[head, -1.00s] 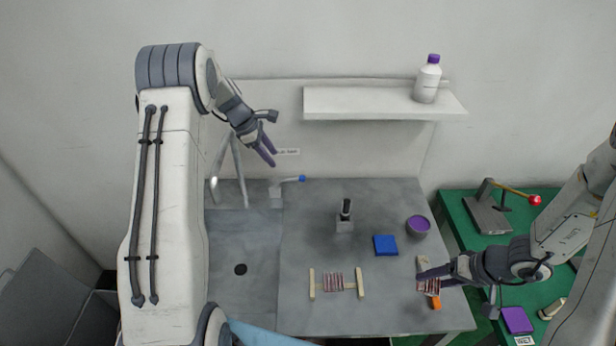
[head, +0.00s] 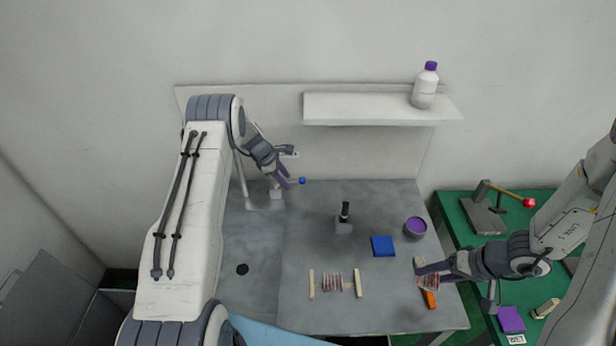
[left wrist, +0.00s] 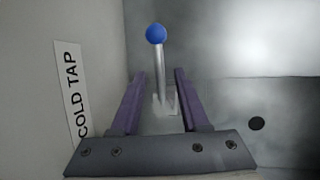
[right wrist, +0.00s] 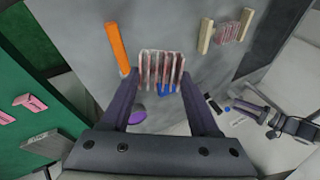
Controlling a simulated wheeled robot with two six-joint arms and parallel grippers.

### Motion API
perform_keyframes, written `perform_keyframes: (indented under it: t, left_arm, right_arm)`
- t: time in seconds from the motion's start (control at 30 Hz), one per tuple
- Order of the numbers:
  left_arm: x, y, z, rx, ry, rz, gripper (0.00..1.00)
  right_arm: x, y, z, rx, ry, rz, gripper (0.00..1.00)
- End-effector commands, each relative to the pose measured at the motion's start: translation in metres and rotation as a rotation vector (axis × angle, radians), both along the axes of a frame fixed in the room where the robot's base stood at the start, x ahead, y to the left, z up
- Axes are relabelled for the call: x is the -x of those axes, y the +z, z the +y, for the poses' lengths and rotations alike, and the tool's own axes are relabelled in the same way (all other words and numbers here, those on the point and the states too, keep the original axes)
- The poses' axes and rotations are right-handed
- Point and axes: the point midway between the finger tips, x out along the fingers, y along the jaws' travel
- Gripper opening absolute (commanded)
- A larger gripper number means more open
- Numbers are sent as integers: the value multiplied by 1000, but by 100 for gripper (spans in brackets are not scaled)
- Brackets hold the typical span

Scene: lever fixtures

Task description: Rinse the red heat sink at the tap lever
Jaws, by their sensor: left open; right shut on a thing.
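The tap lever shows in the left wrist view as a grey rod with a blue ball (left wrist: 156,34); in the head view its blue ball (head: 302,181) is beside the left fingertips. My left gripper (head: 289,186) is open, with its fingers on either side of the lever; whether they touch it I cannot tell. My right gripper (head: 428,276) is shut on a red-striped, finned heat sink (right wrist: 161,68) over the right part of the table. A similar striped heat sink (head: 334,282) sits between two pale wooden blocks at the table's front middle.
A basin with a dark drain (head: 242,269) lies at left, with a pale pipe (head: 241,180) behind. A red-knobbed lever (head: 528,203) is at right.

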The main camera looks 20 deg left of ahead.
Motion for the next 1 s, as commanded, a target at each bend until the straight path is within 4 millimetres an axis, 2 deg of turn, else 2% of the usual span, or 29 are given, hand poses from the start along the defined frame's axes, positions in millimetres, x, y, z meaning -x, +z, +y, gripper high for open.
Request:
perform_keyframes:
  t: [0.2,0.23,0.33,0.37,1.0]
  left_arm:
    - [0,-1,0,0,0,0,45]
    - [0,-1,0,0,0,0,41]
    - [0,0,0,0,0,0,3]
    - [0,0,0,0,0,0,0]
    - [0,0,0,1,-1,1,0]
  right_arm:
    - [0,0,0,0,0,0,6]
    - [0,0,0,0,0,0,6]
    - [0,0,0,0,0,0,6]
    - [0,0,0,0,0,0,6]
    - [0,0,0,0,0,0,6]
